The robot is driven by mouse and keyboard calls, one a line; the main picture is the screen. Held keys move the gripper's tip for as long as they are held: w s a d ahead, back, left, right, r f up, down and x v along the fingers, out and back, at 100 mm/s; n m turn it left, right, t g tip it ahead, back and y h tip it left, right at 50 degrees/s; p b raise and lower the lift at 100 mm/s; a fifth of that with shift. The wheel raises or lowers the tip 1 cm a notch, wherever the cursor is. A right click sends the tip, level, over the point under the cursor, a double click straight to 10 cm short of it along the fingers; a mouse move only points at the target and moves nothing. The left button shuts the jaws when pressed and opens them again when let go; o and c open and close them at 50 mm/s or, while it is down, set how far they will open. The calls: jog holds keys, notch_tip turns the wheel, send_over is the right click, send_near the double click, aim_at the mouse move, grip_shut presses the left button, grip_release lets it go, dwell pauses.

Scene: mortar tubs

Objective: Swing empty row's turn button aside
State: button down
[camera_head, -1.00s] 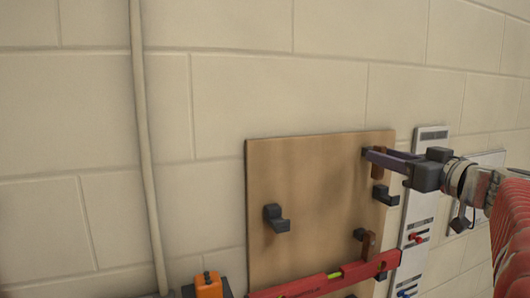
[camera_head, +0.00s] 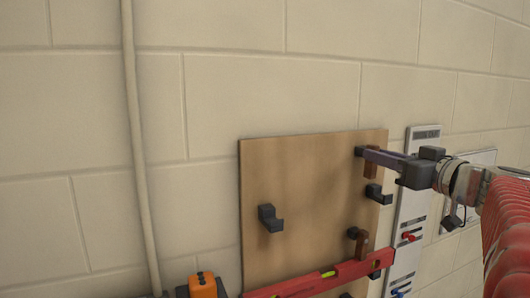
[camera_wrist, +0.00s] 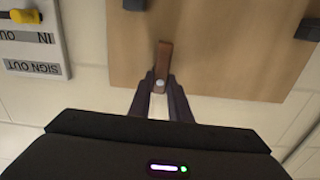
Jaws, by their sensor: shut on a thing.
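A tan wooden board (camera_head: 315,185) hangs on the wall. Its upper row has two dark hooks, left (camera_head: 270,217) and right (camera_head: 378,194), with nothing on them. The brown turn button (camera_head: 370,163) above the right hook hangs about upright. My gripper (camera_head: 363,152) is at its upper end. In the wrist view the fingertips (camera_wrist: 160,84) are shut on the turn button (camera_wrist: 165,55), around its pale round pivot. The fingers partly hide that end. A second brown turn button (camera_head: 362,244) is lower, by the red spirit level (camera_head: 318,281).
A white sign-out board (camera_head: 412,215) with small coloured tags is just right of the wooden board. An orange-and-black item (camera_head: 203,286) stands at bottom left. A pipe (camera_head: 135,130) runs down the wall. The wall above the board is clear.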

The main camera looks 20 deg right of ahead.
jog(key=shift+d+f+m, duration=0.1)
jog(key=shift+m, duration=4.3)
jog(key=shift+d+f+m, duration=0.1)
jog(key=shift+m, duration=4.3)
jog(key=c, duration=1.6)
grip_release()
jog(key=shift+c, duration=0.2)
jog(key=shift+s+r, duration=0.1)
jog(key=shift+s, duration=0.05)
